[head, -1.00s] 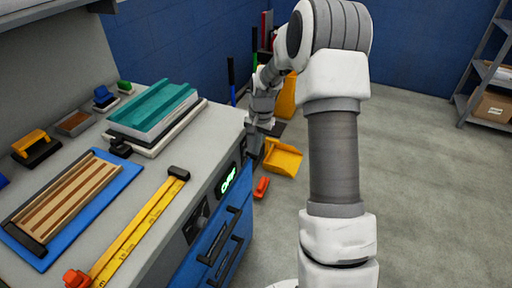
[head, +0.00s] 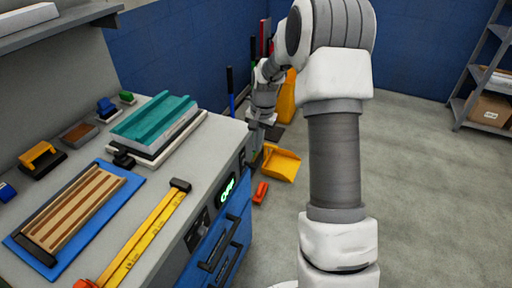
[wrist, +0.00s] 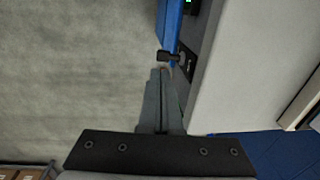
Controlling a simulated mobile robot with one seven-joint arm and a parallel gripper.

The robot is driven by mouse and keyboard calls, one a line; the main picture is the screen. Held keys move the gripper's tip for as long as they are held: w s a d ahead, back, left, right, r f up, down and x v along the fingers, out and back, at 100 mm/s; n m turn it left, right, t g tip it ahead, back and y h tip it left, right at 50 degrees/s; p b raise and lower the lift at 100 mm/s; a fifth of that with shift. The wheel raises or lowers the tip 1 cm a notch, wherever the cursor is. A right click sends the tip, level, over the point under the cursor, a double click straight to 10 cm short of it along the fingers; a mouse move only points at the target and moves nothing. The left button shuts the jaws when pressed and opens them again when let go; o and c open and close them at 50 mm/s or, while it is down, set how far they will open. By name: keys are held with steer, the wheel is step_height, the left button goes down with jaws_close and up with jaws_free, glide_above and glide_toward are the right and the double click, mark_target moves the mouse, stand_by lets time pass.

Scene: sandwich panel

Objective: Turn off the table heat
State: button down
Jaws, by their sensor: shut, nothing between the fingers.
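The workbench (head: 226,140) carries a small display (head: 227,190) on its front face, lit green and reading "OFF". A dark panel (head: 242,160) sits on that face near the far corner. In the wrist view this dark panel (wrist: 187,62) with a small pale mark lies just right of my fingertips. A small black part (wrist: 168,57) sticks out right at the fingertips; I cannot tell whether they touch. My gripper (wrist: 162,73) is shut and empty, beside the bench front. In the head view my gripper (head: 256,138) is partly hidden by the bench corner.
A blue drawer (head: 225,245) with black handles lies under the display. Another black panel (head: 197,228) is nearer. On the bench lie a teal-topped stack (head: 155,120), a yellow clamp (head: 150,230) and a striped wooden panel (head: 75,205). A yellow dustpan (head: 281,163) and red brush (head: 260,193) lie on the floor.

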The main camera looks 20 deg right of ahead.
step_height(320, 180, up, 8)
steer(key=s+d+p, duration=0.1)
steer(key=shift+s+d+r, duration=0.15)
steer(key=shift+r, duration=0.05)
stand_by(0.3)
steer(key=s+a+r+n+t+p, duration=0.1)
steer(key=s+a+r, duration=0.2)
steer(key=s+r, duration=0.15)
steer(key=s+a+r+n+h+p, duration=0.1)
steer(key=s+a+r+n+p, duration=0.15)
steer(key=r, duration=0.35)
steer(key=s+a+r+n+t, duration=0.1)
steer(key=s+a+r, duration=0.1)
steer(key=s+r, duration=0.3)
steer(key=s+a+r+n+t+p, duration=0.1)
steer(key=s+a+r+n+p, duration=0.1)
steer(key=s, duration=0.5)
steer(key=s+a+r+n+t+p, duration=0.1)
steer(key=s+a+r+n+p, duration=0.1)
steer(key=s, duration=0.6)
steer(key=shift+a+r+t, duration=0.4)
steer(key=shift+a+r, duration=0.1)
steer(key=shift+r, duration=0.45)
steer(key=shift+s+n, duration=0.1)
steer(key=shift+n, duration=0.15)
